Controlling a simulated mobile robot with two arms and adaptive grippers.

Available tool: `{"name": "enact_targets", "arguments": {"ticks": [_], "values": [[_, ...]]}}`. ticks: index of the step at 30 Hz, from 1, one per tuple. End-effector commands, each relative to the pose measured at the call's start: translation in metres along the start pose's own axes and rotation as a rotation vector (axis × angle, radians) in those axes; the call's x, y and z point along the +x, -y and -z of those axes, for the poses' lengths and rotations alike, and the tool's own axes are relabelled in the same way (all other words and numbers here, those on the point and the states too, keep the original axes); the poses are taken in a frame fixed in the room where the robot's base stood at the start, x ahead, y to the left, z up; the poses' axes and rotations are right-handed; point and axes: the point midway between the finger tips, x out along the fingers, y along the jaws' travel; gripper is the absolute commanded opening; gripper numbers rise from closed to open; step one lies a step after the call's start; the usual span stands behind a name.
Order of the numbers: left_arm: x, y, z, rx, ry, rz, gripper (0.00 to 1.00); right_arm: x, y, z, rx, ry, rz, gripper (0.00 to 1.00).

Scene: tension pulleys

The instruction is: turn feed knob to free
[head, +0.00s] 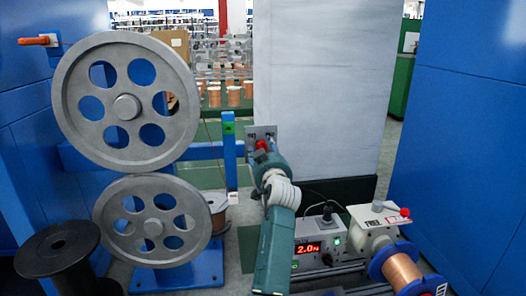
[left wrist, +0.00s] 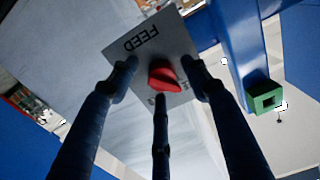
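The red feed knob (left wrist: 165,77) sits on a light grey plate (left wrist: 137,47) whose word FEED reads upside down in the left wrist view. In the head view the knob (head: 262,145) shows in front of the plate on the grey column, partly covered by my gripper. My left gripper (left wrist: 163,84) has its three dark fingers spread around the knob, with gaps visible between fingers and knob, so it looks open. The lower finger hides part of the plate's other lettering. In the head view the left gripper (head: 264,157) reaches up to the plate. My right gripper is not in view.
Two large grey pulleys (head: 88,69) stand on the left. A blue post (head: 229,155) with a green block is close left of the plate. A tension box (head: 314,246) reading 2.0 and a winder with a copper spool (head: 402,271) stand at lower right.

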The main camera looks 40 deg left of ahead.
Motion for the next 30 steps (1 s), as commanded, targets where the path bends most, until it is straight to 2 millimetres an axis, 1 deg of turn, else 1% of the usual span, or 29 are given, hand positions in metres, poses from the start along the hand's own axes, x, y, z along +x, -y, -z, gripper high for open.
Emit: {"name": "enact_targets", "arguments": {"ticks": [5,8,11,15,18,21,24,30], "values": [[-0.001,0.0,0.002,0.0,-0.003,0.0,0.47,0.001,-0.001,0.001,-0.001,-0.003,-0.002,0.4],[-0.007,0.0,0.002,0.0,-0.004,-0.001,0.47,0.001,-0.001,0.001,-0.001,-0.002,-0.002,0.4],[-0.022,-0.001,0.001,-0.002,-0.003,-0.001,0.47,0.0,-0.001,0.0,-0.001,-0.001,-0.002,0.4],[-0.047,-0.001,0.0,-0.002,-0.001,-0.002,0.47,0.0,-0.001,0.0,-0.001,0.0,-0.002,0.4],[-0.061,-0.001,0.0,-0.001,0.0,-0.002,0.47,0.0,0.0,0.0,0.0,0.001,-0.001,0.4],[-0.071,-0.001,0.0,-0.001,-0.001,-0.001,0.47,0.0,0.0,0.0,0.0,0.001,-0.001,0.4],[-0.075,0.0,0.0,0.0,-0.001,0.0,0.47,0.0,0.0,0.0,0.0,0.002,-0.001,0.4],[-0.075,0.0,0.001,0.001,-0.001,0.0,0.47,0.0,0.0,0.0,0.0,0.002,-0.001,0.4]]}}
